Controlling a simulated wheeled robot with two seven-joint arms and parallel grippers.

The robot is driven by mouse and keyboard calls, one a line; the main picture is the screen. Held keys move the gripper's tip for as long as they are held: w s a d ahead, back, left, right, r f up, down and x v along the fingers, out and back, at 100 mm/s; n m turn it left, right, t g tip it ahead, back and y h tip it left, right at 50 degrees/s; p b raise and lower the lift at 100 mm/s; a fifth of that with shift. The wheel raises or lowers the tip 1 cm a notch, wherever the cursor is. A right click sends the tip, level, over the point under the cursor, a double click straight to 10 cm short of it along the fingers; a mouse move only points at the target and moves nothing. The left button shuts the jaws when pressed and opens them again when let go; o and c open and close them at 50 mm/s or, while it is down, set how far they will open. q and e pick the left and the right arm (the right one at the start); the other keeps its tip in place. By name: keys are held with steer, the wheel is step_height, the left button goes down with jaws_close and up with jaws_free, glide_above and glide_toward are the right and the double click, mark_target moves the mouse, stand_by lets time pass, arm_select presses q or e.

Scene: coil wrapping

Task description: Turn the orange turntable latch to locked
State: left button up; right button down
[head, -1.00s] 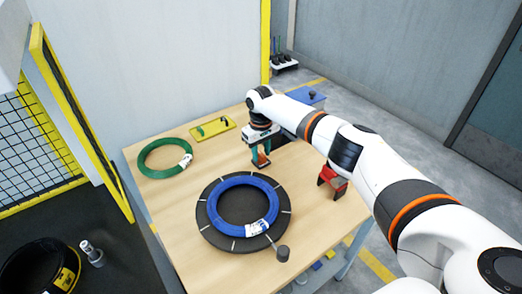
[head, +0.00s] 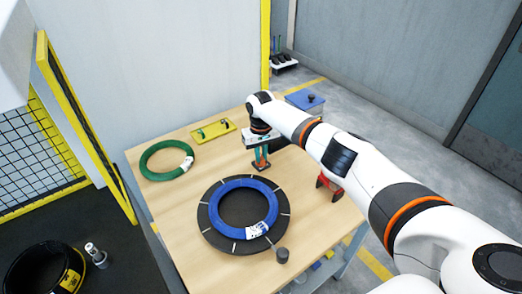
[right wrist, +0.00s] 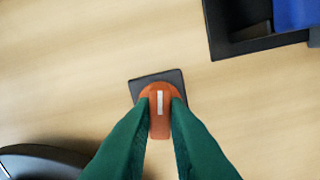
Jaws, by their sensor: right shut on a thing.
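The orange latch (right wrist: 159,121) sits on a small dark square base plate (right wrist: 146,83) on the wooden table. A white line marks its top, and in the right wrist view this line runs nearly straight up and down. My right gripper (right wrist: 160,110) has its green fingers on both sides of the latch, shut on it. In the head view the right gripper (head: 262,160) reaches down at the latch, behind the turntable. The black turntable (head: 209,226) carries a blue coil (head: 222,193) with a white label. My left gripper is not in view.
A green coil (head: 148,164) lies at the table's left, with a yellow tray (head: 211,131) behind it. A red tool (head: 329,187) stands at the right edge. A dark knob (head: 282,255) is beside the turntable's front. A blue box (head: 305,101) is beyond the table.

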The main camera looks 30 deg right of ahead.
steer(key=m+p, duration=0.3)
steer(key=m, duration=0.1)
steer(key=shift+r+m, duration=0.15)
steer(key=shift+m, duration=0.15)
steer(key=m+p, duration=0.1)
steer(key=m, duration=0.3)
steer(key=shift+m+p, duration=0.3)
steer(key=m, duration=0.3)
steer(key=shift+p, duration=0.35)
steer(key=shift+w+m, duration=0.1)
steer(key=shift+m, duration=1.5)
steer(key=c, duration=1.4)
jaws_free()
steer(key=shift+c, duration=0.2)
